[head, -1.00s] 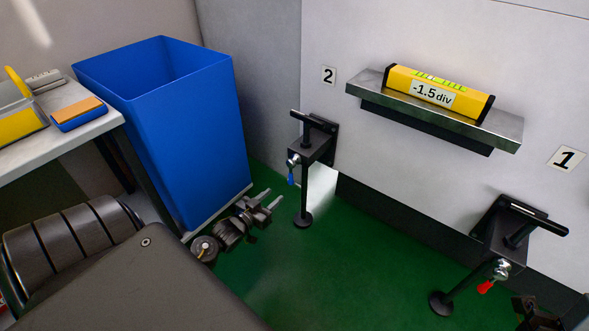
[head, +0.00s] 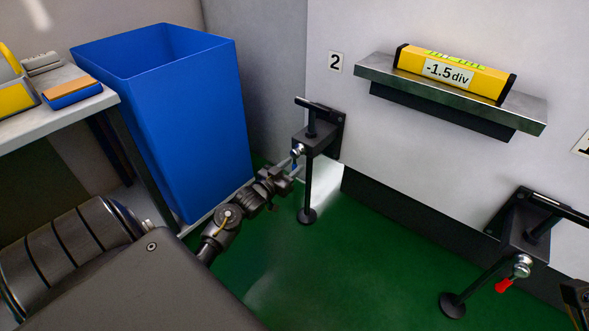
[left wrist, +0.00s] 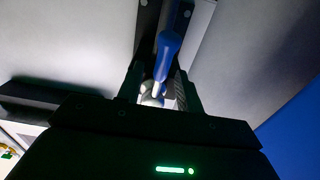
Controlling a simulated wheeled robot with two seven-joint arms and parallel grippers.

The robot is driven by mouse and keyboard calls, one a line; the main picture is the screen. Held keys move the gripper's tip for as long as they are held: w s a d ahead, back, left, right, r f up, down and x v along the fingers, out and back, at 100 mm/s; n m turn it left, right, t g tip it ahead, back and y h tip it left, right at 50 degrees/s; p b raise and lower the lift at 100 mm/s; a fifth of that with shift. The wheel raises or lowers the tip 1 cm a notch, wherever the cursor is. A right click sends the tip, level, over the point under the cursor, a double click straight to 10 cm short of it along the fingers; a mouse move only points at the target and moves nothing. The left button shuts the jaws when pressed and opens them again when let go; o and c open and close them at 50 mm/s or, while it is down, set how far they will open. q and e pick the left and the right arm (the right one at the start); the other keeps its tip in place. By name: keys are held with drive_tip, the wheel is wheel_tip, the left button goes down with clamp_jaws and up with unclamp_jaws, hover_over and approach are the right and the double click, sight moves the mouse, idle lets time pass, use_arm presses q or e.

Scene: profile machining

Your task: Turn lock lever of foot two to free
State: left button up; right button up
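Foot two (head: 318,140) is a black bracket on the wall by the "2" label, with a T-handle on top and a vertical leg ending in a round pad. Its blue lock lever (left wrist: 168,48) hangs from a silver pivot and also shows as a small blue bit in the head view (head: 294,165). My left gripper (head: 290,175) is at this lever. In the left wrist view its fingers (left wrist: 160,88) stand apart on either side of the lever; whether they touch it cannot be told. Part of my right gripper (head: 577,297) shows at the lower right edge; its fingers are unclear.
Foot one (head: 522,235), with a red lever (head: 503,286) pointing down left, is at the right. A yellow level (head: 455,72) lies on the metal shelf (head: 530,118). A blue bin (head: 185,130) and a table (head: 60,120) stand left. Green floor is open between.

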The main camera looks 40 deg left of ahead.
use_arm(q)
drive_tip(key=shift+w, duration=0.8)
drive_tip(key=shift+c, duration=0.5)
clamp_jaws()
